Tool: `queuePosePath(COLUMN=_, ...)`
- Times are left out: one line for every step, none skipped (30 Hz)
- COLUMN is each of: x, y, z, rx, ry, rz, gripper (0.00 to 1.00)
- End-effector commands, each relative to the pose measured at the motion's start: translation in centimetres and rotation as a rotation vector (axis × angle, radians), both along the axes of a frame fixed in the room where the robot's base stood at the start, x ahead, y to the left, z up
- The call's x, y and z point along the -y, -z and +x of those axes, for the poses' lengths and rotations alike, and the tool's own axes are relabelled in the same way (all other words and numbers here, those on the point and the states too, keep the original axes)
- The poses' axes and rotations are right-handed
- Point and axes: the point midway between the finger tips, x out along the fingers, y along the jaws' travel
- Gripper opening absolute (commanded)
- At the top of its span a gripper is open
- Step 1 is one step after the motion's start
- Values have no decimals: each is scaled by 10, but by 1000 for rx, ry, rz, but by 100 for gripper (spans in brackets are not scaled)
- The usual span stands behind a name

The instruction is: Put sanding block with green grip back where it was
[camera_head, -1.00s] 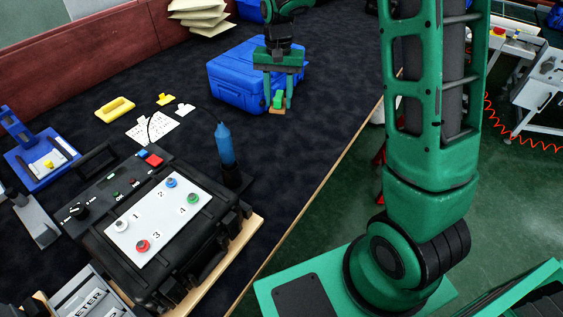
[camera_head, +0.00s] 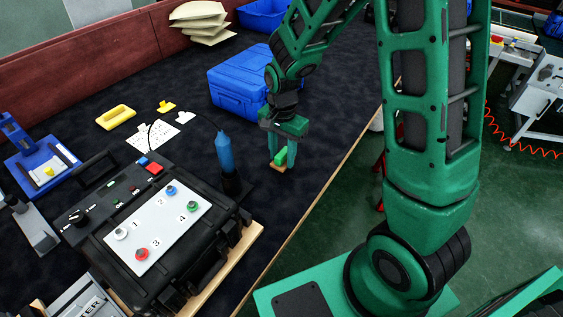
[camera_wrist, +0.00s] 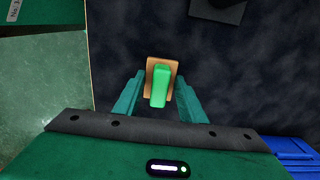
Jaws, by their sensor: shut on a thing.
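The sanding block with green grip (camera_head: 281,157) has a bright green handle on a tan base. My gripper (camera_head: 283,160) is shut on it, fingers pointing down, near the right edge of the dark bench top. In the wrist view, the block (camera_wrist: 160,84) sits between the two fingertips (camera_wrist: 159,92), its tan base showing around the green grip. Whether the base touches the bench surface or hangs a little above it, I cannot tell.
A blue case (camera_head: 236,84) stands behind my gripper. To its left are a blue bottle-like tool in a dark holder (camera_head: 226,154) and a black case with numbered buttons (camera_head: 150,235). Dark bench surface (camera_head: 262,215) is clear in front. The bench's wooden edge (camera_head: 335,163) runs along the right.

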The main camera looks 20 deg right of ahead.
Motion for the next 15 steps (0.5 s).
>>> queuePosePath(x=0, y=5, z=-1, rx=-2, ry=0, rz=0, gripper=16)
queuePosePath(x=0, y=9, z=-1, rx=-3, ry=0, rz=-1, gripper=16)
queuePosePath(x=0, y=15, z=-1, rx=-4, ry=-1, rz=-1, gripper=16)
queuePosePath(x=0, y=19, z=-1, rx=-4, ry=-1, rz=-1, gripper=16)
queuePosePath(x=0, y=23, z=-1, rx=-4, ry=-1, rz=-1, gripper=16)
queuePosePath(x=0, y=28, z=-1, rx=-4, ry=-1, rz=-1, gripper=16)
queuePosePath(x=0, y=31, z=-1, rx=-4, ry=-1, rz=0, gripper=16)
queuePosePath(x=0, y=32, z=-1, rx=-2, ry=-1, rz=0, gripper=16)
queuePosePath(x=0, y=33, z=0, rx=-1, ry=-1, rz=0, gripper=16)
queuePosePath(x=0, y=33, z=0, rx=-1, ry=-1, rz=1, gripper=16)
queuePosePath(x=0, y=33, z=0, rx=0, ry=-1, rz=0, gripper=16)
queuePosePath(x=0, y=33, z=0, rx=0, ry=-1, rz=0, gripper=16)
queuePosePath(x=0, y=33, z=0, rx=0, ry=-1, rz=0, gripper=16)
queuePosePath(x=0, y=33, z=0, rx=0, ry=-1, rz=0, gripper=16)
queuePosePath(x=0, y=33, z=0, rx=0, ry=-1, rz=0, gripper=16)
